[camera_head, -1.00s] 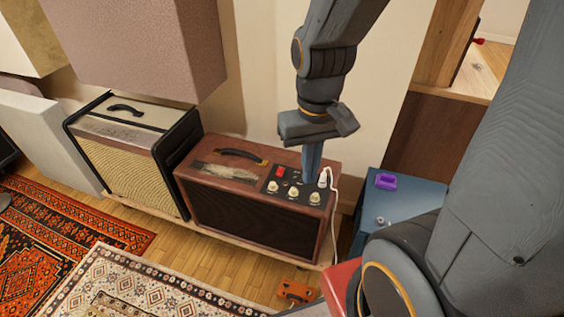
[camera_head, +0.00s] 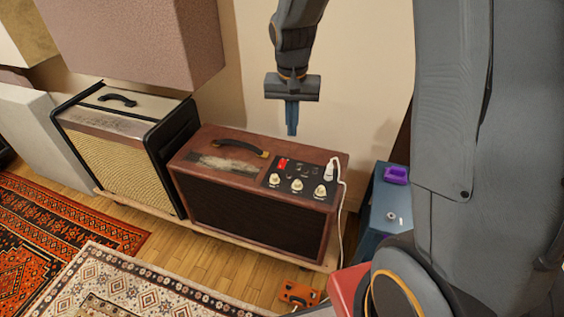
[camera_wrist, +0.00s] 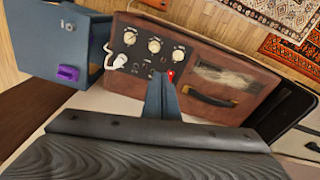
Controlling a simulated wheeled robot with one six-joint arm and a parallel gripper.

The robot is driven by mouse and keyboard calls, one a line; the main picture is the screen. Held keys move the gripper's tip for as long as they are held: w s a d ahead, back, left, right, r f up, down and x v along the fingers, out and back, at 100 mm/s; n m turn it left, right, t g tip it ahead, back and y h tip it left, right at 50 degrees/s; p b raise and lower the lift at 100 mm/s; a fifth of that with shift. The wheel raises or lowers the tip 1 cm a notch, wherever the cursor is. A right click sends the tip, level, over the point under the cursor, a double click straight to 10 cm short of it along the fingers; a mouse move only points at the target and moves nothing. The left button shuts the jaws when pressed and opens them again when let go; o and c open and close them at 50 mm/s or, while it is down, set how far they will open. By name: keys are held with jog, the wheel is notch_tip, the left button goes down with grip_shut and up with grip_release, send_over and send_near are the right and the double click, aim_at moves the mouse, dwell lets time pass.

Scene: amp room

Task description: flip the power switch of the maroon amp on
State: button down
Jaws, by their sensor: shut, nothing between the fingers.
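The maroon amp (camera_head: 232,208) stands on a low wooden board against the wall. Its black control panel (camera_head: 302,179) on top carries a red switch (camera_head: 283,163), several cream knobs and a white plug with a cable. My gripper (camera_head: 292,132) is shut and empty, pointing down above and behind the panel, apart from it. In the wrist view the shut fingertips (camera_wrist: 161,80) appear in front of the panel's edge. The red switch (camera_wrist: 171,74) shows just right of them, partly hidden. I cannot tell which way the switch is set.
A cream and black amp (camera_head: 115,150) stands left of the maroon one. A blue cabinet (camera_head: 385,210) with a purple object (camera_head: 396,174) is at the right. An orange pedal (camera_head: 298,293) lies on the floor in front. A large pinkish box (camera_head: 140,45) hangs over the left side.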

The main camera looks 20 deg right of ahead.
jog(key=m+b, duration=0.2)
jog(key=b, duration=0.1)
send_over(282, 163)
notch_tip(282, 163, down, 6)
jog(key=f, duration=0.1)
jog(key=shift+s+a+r, duration=0.2)
jog(key=shift+s+r, duration=0.05)
jog(key=shift+s, duration=0.1)
jog(key=f, duration=0.4)
jog(key=w+f, duration=0.1)
jog(key=f, duration=0.4)
jog(key=d+f, duration=0.1)
jog(key=f, duration=0.4)
jog(key=shift+w+b, duration=0.2)
jog(key=shift+b, duration=0.15)
jog(key=shift+f, duration=0.15)
jog(key=shift+s, duration=0.1)
jog(key=shift+s+a+r+p, duration=0.2)
jog(key=shift+s+a+p, duration=0.25)
jog(key=shift+s+p, duration=0.1)
